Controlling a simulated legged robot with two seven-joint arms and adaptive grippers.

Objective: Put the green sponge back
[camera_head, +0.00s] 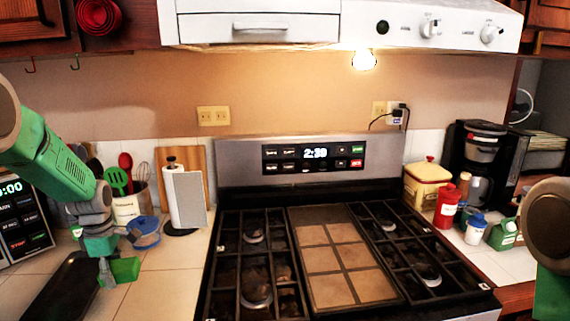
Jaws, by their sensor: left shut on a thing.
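The green sponge (125,269) is a small bright green block at the lower left of the head view, over the counter left of the stove. My left gripper (106,271) comes down from the left and is shut on the sponge at its left end. The sponge shows just right of a dark tray, and I cannot tell how far above the counter it is. My right arm shows at the right edge, with its gripper out of view.
A black tray (62,287) lies on the left counter. A blue-lidded container (144,235), utensil crock (127,208) and paper towel holder (186,199) stand behind. The gas stove (340,262) fills the middle. Jars and a coffee maker (481,160) stand right.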

